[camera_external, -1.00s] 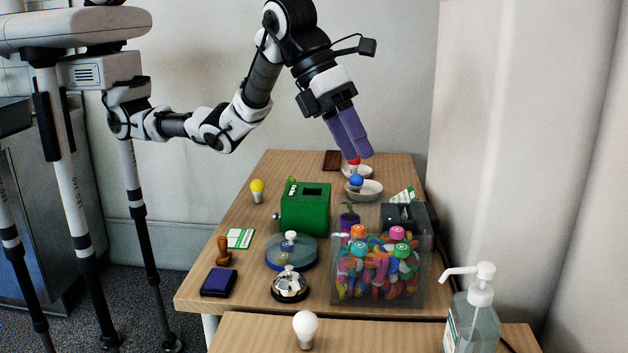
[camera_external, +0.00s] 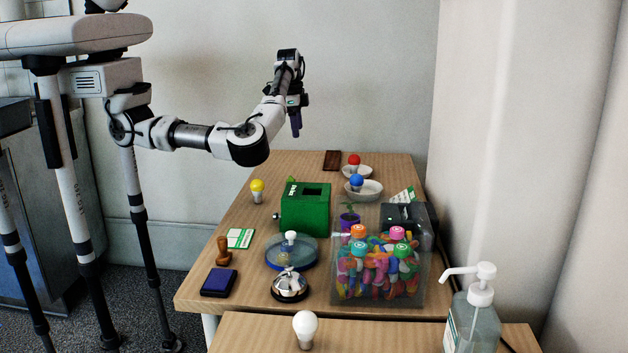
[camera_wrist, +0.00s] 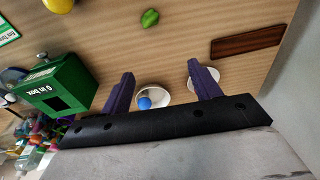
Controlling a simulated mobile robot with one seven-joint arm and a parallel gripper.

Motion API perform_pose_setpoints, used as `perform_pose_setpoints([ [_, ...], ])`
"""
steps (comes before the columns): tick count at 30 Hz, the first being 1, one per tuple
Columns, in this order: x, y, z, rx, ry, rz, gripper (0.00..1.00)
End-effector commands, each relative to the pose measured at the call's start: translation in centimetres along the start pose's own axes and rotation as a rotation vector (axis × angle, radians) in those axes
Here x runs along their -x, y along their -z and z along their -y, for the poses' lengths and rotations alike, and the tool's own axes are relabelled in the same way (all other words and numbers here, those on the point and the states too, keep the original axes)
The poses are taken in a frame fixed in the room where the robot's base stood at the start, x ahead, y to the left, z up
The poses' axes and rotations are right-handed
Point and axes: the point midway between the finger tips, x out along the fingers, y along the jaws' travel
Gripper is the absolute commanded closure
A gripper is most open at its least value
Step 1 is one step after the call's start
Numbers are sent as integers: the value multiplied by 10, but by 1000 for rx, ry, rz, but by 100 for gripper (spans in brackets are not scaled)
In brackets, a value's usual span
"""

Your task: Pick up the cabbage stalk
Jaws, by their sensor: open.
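A small green lump, which I take as the cabbage stalk (camera_wrist: 149,18), lies on the wooden table near the top of the wrist view. In the external view only a bit of green (camera_external: 291,180) shows behind the green box. My gripper (camera_wrist: 160,68) has two purple fingers set wide apart with nothing between them. The stalk lies beyond the fingertips, between their lines and clear of both. In the external view my gripper (camera_external: 296,130) hangs above the table's far part, fingers pointing down.
A green box (camera_external: 305,208) stands in front of the stalk, with a yellow bulb (camera_external: 257,191) to its left. A brown block (camera_wrist: 247,42) lies right of the stalk, with bare table between.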

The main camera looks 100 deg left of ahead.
Motion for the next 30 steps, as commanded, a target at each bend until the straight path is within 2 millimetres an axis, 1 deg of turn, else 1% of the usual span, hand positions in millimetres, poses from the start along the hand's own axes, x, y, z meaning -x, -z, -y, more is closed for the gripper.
perform_pose_setpoints([
  [1, -12, -16, 0, 51, -30, 40, 38],
  [3, -23, -32, 0, 99, -56, 82, 38],
  [6, -34, -42, -1, 125, -72, 108, 38],
  [8, -43, -43, -3, 126, -75, 111, 38],
  [15, -89, -47, -6, 123, -73, 109, 38],
  [18, -103, -47, -7, 123, -72, 108, 38],
  [26, -122, -46, -9, 121, -71, 107, 38],
  [30, -143, -42, -11, 119, -73, 106, 38],
])
